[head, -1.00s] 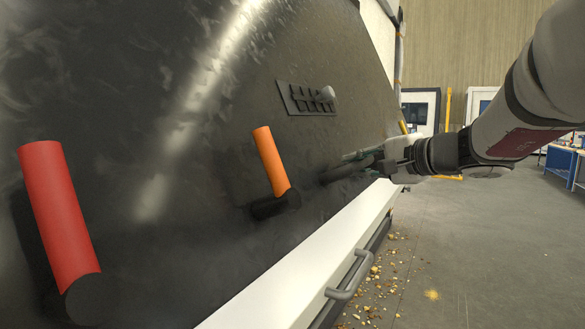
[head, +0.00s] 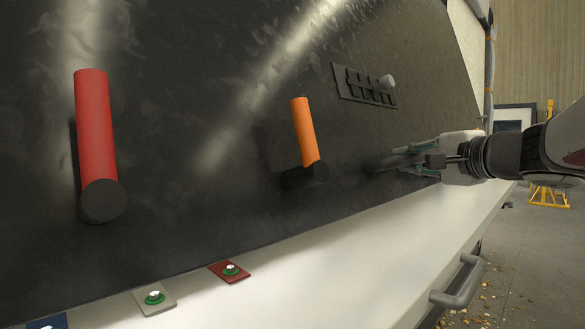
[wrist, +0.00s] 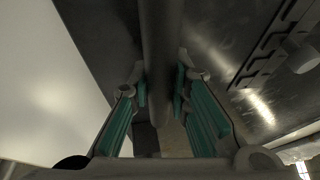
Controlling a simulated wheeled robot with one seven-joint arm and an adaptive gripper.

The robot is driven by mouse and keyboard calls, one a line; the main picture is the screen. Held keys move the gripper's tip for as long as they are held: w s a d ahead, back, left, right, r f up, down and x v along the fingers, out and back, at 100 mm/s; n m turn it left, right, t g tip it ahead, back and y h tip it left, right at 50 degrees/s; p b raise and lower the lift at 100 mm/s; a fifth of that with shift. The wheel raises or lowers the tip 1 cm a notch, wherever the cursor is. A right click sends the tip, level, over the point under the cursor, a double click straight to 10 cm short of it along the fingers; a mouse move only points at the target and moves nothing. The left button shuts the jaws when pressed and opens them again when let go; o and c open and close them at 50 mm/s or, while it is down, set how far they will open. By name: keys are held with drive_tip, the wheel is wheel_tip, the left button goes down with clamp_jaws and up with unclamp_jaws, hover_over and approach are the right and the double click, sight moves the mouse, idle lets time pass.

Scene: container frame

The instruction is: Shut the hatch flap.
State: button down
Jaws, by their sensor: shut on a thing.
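My gripper (head: 415,158) reaches in from the right, close to the dark panel (head: 225,130). Its fingers are shut on a dark handle bar (head: 383,165) that stands out from the panel. In the wrist view the bar (wrist: 158,45) runs between the two green-padded fingers (wrist: 160,90). I cannot make out the edges of the hatch flap or tell how far open it is.
A red lever (head: 94,125) and an orange lever (head: 304,132) stand on the panel. A slotted plate with a pale knob (head: 388,82) is above the handle. Below runs a white ledge (head: 330,260) with several small coloured plates and a grey rail (head: 460,287).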

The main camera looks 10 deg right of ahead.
drive_tip(key=w+a+f+t+b, duration=0.1)
drive_tip(key=w+a+f+b, duration=0.1)
drive_tip(key=w+a+b, duration=0.6)
drive_tip(key=w+a+f+t+b, duration=0.1)
drive_tip(key=w+a+f+b, duration=0.2)
drive_tip(key=w+a+b, duration=0.6)
drive_tip(key=shift+w+m+y+b, duration=0.35)
drive_tip(key=shift+w+m+y, duration=0.05)
drive_tip(key=shift+w, duration=1.8)
drive_tip(key=shift+a, duration=0.1)
drive_tip(key=c, duration=1.5)
unclamp_jaws()
drive_tip(key=shift+w+a+f, duration=0.1)
